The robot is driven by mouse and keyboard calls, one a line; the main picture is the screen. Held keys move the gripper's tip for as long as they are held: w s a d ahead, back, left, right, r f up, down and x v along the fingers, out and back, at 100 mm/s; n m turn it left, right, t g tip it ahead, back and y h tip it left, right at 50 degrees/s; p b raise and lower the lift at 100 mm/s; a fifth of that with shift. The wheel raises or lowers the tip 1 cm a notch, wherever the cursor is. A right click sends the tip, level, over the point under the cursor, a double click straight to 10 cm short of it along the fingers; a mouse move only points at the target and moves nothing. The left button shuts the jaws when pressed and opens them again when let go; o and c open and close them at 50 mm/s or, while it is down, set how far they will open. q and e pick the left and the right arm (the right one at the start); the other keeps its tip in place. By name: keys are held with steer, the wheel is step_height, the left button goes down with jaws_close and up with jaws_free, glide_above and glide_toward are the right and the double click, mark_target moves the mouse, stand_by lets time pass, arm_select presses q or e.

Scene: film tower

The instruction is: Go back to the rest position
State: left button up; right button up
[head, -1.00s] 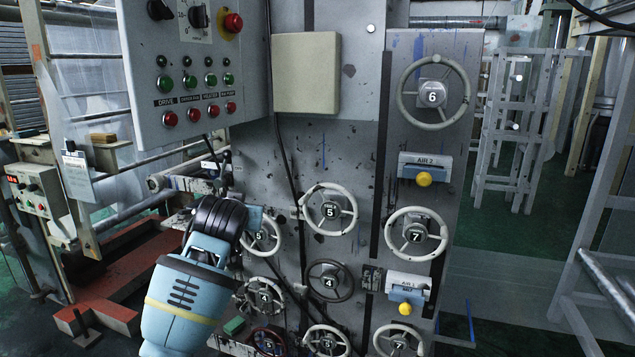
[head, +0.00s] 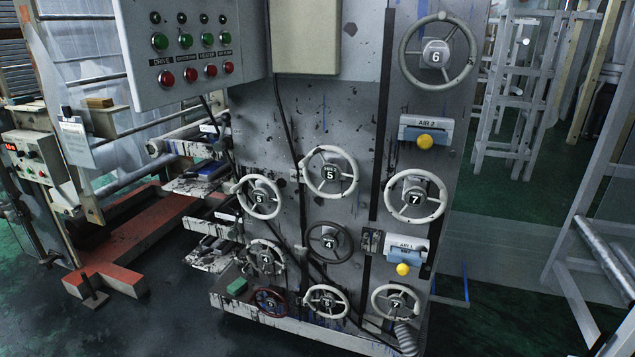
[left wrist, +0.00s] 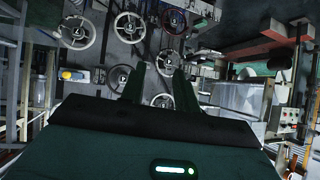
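The left wrist view shows my left gripper (left wrist: 157,88) with its two dark fingers apart and nothing between them. The machine panel with its handwheels lies beyond the fingertips, clear of them. My left arm and gripper do not show in the head view. My right gripper is in neither view.
The grey machine panel (head: 290,125) carries several numbered handwheels, such as wheel 6 (head: 438,53). A control box (head: 190,60) with green and red buttons juts out at upper left. A red base (head: 130,245) stands at left. A white frame (head: 590,220) stands at right.

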arm_select(q)
steer(key=s+f, duration=0.2)
steer(key=s, duration=0.8)
steer(key=s+a+f+g, duration=0.1)
steer(key=s+f, duration=0.2)
steer(key=s, duration=0.7)
steer(key=shift+s+a+f, duration=0.15)
steer(key=shift+s+a, duration=0.05)
steer(key=shift+s, duration=0.2)
steer(key=shift+h, duration=0.3)
steer(key=shift+a, duration=0.15)
